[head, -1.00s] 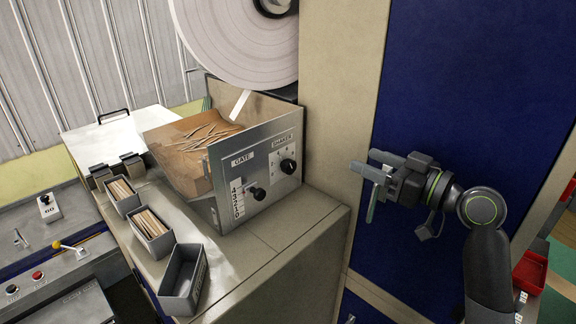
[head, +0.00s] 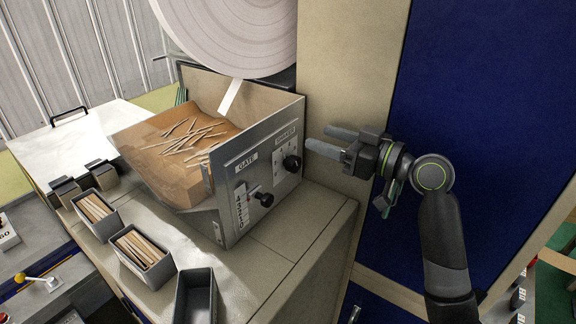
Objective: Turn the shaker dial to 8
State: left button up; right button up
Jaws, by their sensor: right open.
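The shaker dial (head: 292,163) is a black knob on the right part of the grey control panel (head: 240,217), under the SHAKER label (head: 286,134). Its pointer and numbers are too small to read. My right gripper (head: 326,141) is open and empty. Its two fingers point left toward the dial, a short way to the right of it, and appear apart from it. The black gate knob (head: 264,199) sits lower left on the same panel, beside a number scale. My left gripper is not in view.
A hopper (head: 180,150) with loose sticks stands behind the panel. Two grey bins with sticks (head: 143,254) and an empty bin (head: 195,297) stand in front. A large paper roll (head: 228,35) hangs above. A beige cabinet side (head: 345,75) rises close behind my right gripper.

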jog(key=f, duration=0.1)
jog(key=b, duration=0.9)
send_near(297, 166)
jog(key=x, duration=0.2)
jog(key=p+x, duration=0.3)
jog(key=x, duration=0.3)
jog(key=shift+w+a+r, duration=0.1)
jog(key=shift+w+a, duration=0.1)
jog(key=shift+a, duration=0.05)
jog(key=shift+w+a, duration=0.3)
jog(key=shift+a, duration=0.15)
jog(key=c, duration=1)
jog(key=shift+m+p, duration=0.3)
